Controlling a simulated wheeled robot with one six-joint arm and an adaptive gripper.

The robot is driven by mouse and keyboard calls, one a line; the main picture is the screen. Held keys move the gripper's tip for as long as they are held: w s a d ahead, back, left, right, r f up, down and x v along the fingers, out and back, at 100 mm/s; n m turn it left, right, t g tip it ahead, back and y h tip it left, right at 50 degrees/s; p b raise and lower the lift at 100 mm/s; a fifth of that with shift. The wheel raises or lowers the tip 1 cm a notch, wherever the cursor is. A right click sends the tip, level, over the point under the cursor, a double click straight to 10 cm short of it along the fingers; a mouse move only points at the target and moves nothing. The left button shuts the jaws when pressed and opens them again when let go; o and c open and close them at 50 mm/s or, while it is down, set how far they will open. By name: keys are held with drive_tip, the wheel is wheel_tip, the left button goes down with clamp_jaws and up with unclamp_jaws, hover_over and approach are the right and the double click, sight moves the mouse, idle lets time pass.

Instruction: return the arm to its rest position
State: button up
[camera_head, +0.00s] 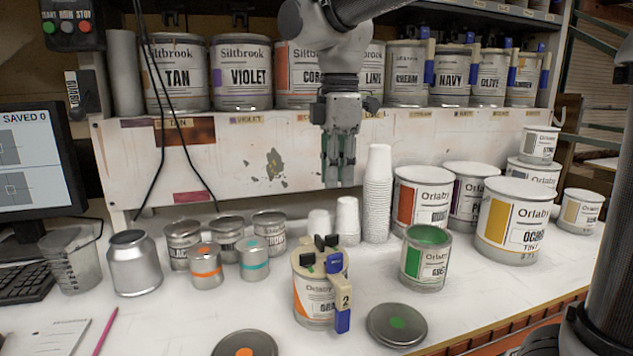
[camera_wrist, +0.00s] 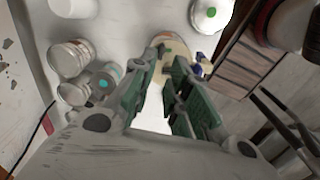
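My gripper (camera_head: 338,178) hangs pointing down in front of the shelf's label board, high above the white bench (camera_head: 215,325). Its two green-padded fingers stand apart with nothing between them. They also show apart and empty in the wrist view (camera_wrist: 165,62). My arm comes down from the top of the head view. Below the gripper and nearer the camera stands an Orlaby can with an orange label (camera_head: 312,300), with a beige and blue dispenser numbered 2 (camera_head: 338,290) on it. No contact shows between the gripper and anything.
An open can of green paint (camera_head: 427,258) stands to the right, near a green-dotted lid (camera_head: 397,324). A tall cup stack (camera_head: 378,195) stands below right of the gripper. Siltbrook tins, such as Violet (camera_head: 240,75), line the shelf behind. Small tins (camera_head: 205,265) stand left.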

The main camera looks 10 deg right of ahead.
drive_tip(key=s+d+f+m+t, duration=0.1)
drive_tip(key=s+d+f+m, duration=0.2)
drive_tip(key=s+d+m, duration=0.2)
drive_tip(key=s+d+f+m+t, duration=0.1)
drive_tip(key=s+d+m, duration=0.4)
drive_tip(key=d, duration=0.7)
drive_tip(key=s+d+f+m+t, duration=0.2)
drive_tip(key=s+d+f+m, duration=0.2)
drive_tip(key=d+m, duration=0.5)
drive_tip(key=shift+s+d+f, duration=0.2)
drive_tip(key=shift+s+f, duration=0.1)
drive_tip(key=shift+s, duration=0.3)
